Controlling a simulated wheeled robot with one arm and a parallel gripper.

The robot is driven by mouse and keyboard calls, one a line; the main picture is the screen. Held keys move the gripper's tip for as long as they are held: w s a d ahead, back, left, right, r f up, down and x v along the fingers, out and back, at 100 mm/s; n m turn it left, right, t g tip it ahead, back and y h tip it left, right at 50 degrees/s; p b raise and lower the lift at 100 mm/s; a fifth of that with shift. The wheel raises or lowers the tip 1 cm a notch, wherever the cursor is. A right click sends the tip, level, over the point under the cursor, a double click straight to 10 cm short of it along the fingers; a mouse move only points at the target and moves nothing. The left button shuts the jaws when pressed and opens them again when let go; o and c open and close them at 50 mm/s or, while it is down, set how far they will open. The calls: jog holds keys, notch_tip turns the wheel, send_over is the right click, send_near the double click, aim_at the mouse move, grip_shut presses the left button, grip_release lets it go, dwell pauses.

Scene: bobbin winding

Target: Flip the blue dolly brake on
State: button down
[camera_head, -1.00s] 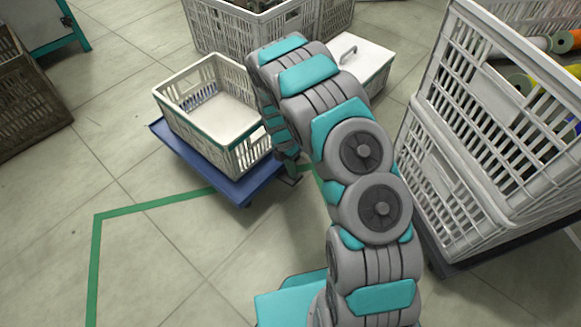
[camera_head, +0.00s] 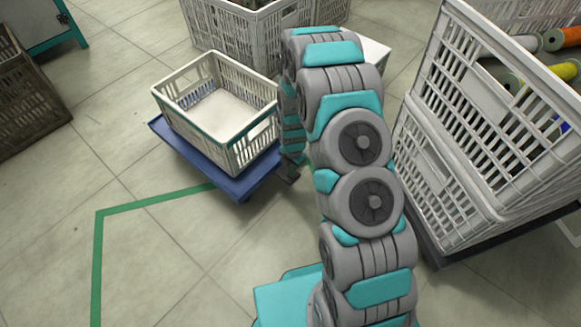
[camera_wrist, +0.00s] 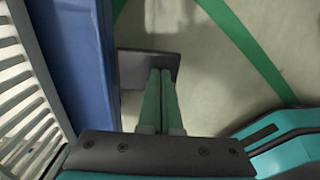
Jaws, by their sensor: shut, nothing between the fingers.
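The blue dolly (camera_head: 236,188) stands on the floor left of my arm and carries a white crate (camera_head: 202,122). In the wrist view the dolly's blue edge (camera_wrist: 80,50) runs along the left, with the crate's slatted wall (camera_wrist: 18,85) beyond it. A flat dark plate (camera_wrist: 130,63), which looks like the brake pedal, sticks out beside that edge. My gripper (camera_wrist: 161,74) is shut and empty, its two green fingers together. The fingertips overlap the plate in this view; I cannot tell whether they touch it. In the head view the plate (camera_head: 288,177) shows just below my wrist.
A green floor line (camera_head: 150,203) runs near the dolly. Stacked white crates (camera_head: 440,165) with spools stand close on the right. A grey crate (camera_head: 235,28) and a white box (camera_head: 377,52) stand behind. The floor at lower left is clear.

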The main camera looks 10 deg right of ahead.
jog(key=shift+s+d+f+b, duration=0.1)
jog(key=shift+s+f+b, duration=0.05)
jog(key=shift+f, duration=0.25)
jog(key=shift+s+d+f+b, duration=0.1)
jog(key=shift+f+b, duration=0.05)
jog(key=shift+f, duration=0.25)
jog(key=shift+s+f, duration=0.1)
jog(key=shift+f, duration=0.05)
